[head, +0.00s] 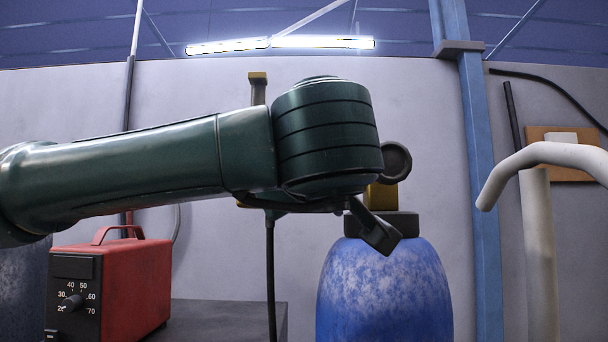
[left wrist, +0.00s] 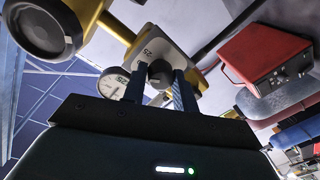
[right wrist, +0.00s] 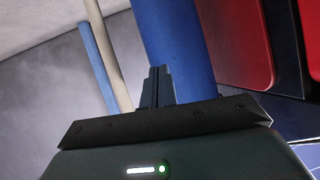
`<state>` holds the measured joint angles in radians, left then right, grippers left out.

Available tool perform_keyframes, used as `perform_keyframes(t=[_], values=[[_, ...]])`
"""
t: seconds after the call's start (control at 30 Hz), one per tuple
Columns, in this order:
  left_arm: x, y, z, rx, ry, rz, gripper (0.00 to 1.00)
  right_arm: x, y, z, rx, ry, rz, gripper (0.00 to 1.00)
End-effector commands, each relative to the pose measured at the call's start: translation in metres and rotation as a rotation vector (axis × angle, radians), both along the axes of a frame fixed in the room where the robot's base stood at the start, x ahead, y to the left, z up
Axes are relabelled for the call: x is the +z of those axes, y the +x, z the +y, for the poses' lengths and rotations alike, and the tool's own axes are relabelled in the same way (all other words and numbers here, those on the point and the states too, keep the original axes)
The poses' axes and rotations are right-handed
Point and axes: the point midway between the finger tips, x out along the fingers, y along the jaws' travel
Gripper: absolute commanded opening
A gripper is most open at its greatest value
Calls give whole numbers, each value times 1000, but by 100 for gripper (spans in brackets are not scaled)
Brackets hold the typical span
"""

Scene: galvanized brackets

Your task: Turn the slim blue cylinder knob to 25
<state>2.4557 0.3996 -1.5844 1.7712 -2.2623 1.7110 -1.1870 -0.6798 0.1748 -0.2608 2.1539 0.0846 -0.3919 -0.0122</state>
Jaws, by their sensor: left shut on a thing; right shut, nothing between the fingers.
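The blue cylinder (head: 385,290) stands upright at centre right in the head view, with a dark collar and yellow fitting (head: 381,196) on top. In the left wrist view a yellow regulator body (left wrist: 125,32) carries a dark knob (left wrist: 160,72) in front of a pale plate marked 25. My left gripper (left wrist: 161,77) is shut on this knob, its fingers on either side. The knob's pointer and exact setting cannot be read. In the head view my left arm hides the knob. My right gripper (right wrist: 158,88) is shut and empty, in front of a blue upright surface.
A red box (head: 125,285) with a numbered dial stands on a dark bench at the left. A white bent pipe (head: 540,230) and a blue post (head: 480,190) are at the right. A black hose (head: 270,280) hangs below my left arm.

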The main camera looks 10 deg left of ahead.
Motion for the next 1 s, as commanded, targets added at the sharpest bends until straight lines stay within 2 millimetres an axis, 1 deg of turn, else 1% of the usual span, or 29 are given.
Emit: perform_keyframes(t=[0.27, 0.5, 0.73, 1.0], values=[[0, 0, 0, 0, 260, 54, 6, 4, -3, -1, 9, -26, 11, 0], [0, 0, 0, 0, 465, 96, 6, 11, -2, -2, 16, -44, 4, 0], [-2, 0, 0, 1, 609, 126, 6, 16, -1, -3, 20, -56, 2, 0], [-3, 0, 0, 1, 700, 145, 6, 17, -1, -3, 22, -66, 2, 0]])
